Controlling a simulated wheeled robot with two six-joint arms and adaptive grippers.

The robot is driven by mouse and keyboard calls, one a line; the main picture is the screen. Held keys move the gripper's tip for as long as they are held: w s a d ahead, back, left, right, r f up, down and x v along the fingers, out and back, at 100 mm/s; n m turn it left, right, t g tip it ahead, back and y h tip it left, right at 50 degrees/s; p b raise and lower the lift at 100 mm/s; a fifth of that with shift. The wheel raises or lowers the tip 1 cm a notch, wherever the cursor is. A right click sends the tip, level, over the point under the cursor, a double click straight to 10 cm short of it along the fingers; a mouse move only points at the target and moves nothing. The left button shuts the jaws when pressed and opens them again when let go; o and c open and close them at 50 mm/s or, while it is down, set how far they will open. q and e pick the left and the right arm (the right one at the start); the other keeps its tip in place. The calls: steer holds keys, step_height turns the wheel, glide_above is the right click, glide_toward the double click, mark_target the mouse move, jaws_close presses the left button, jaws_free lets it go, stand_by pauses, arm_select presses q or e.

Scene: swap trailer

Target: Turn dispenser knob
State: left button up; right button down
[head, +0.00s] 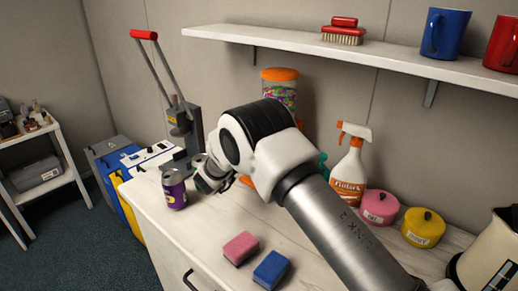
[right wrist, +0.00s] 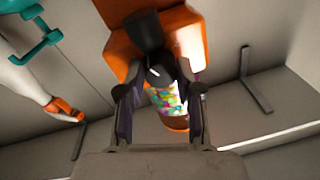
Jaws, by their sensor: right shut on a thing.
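The candy dispenser (head: 280,89) stands on the counter with an orange lid and a clear jar of coloured candies. My right arm hides most of its lower part in the head view. In the right wrist view its orange body (right wrist: 118,48) and candies (right wrist: 168,98) show behind the fingers. The black dispenser knob (right wrist: 146,38) has a short white mark near it and sits at my right gripper (right wrist: 160,88). The fingers are shut on the knob, one on each side. In the head view the knob is hidden. My left gripper is not in view.
A purple can (head: 174,190) stands close to my right gripper. A spray bottle (head: 350,170), a pink tin (head: 379,207) and a yellow tin (head: 423,228) stand to the right. Pink (head: 241,248) and blue (head: 270,270) sponges lie in front. A shelf (head: 290,39) runs above.

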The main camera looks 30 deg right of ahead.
steer(key=shift+f+m+b, duration=0.1)
steer(key=shift+m+b, duration=0.2)
steer(key=shift+m, duration=0.1)
steer(key=c, duration=0.8)
jaws_free()
steer(key=shift+o, duration=0.2)
steer(key=shift+a, duration=0.1)
steer(key=v, duration=1.2)
